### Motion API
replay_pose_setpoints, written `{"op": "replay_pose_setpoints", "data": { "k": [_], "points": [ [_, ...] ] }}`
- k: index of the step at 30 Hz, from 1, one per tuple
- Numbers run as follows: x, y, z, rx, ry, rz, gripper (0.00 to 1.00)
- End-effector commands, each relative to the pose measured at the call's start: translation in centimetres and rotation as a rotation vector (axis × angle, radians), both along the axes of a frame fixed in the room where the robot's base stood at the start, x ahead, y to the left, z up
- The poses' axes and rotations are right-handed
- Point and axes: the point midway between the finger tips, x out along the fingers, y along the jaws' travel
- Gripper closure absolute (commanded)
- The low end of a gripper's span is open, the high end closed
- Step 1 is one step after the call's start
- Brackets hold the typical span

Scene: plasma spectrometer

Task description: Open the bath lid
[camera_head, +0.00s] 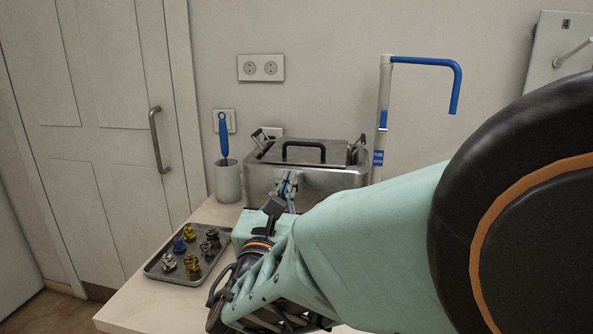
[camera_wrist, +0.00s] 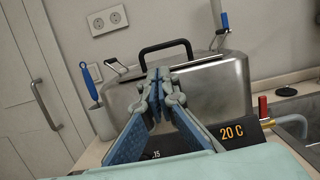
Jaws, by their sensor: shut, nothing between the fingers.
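The metal bath (camera_head: 335,179) stands on the counter against the back wall, with its lid (camera_head: 265,155) lying closed on top. A black lid handle (camera_head: 303,143) rises from the lid; it also shows in the wrist view (camera_wrist: 165,45). My gripper (camera_head: 289,176) is in front of the bath, with its fingers pointing towards it. In the wrist view my gripper (camera_wrist: 160,73) is shut and empty, its tips just below the handle in the picture. I cannot tell whether the tips touch the bath. My arm hides part of the bath's lower front.
A cup (camera_head: 228,182) with a blue-handled tool stands left of the bath. A tray (camera_head: 157,268) of several small fittings lies at the front left. A blue-and-white pipe (camera_head: 384,110) rises at right. The wrist view shows a "20 C" display (camera_wrist: 232,133) and a sink (camera_wrist: 303,103).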

Motion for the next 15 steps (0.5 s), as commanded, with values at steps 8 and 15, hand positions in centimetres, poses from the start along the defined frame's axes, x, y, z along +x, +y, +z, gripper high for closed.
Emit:
{"op": "replay_pose_setpoints", "data": {
  "k": [8, 15],
  "points": [
    [4.6, -1.1, 1.0, 0.002, -0.001, -0.006, 1.0],
    [8.1, -1.7, 1.7, 0.001, 0.001, -0.004, 1.0]
  ]
}}
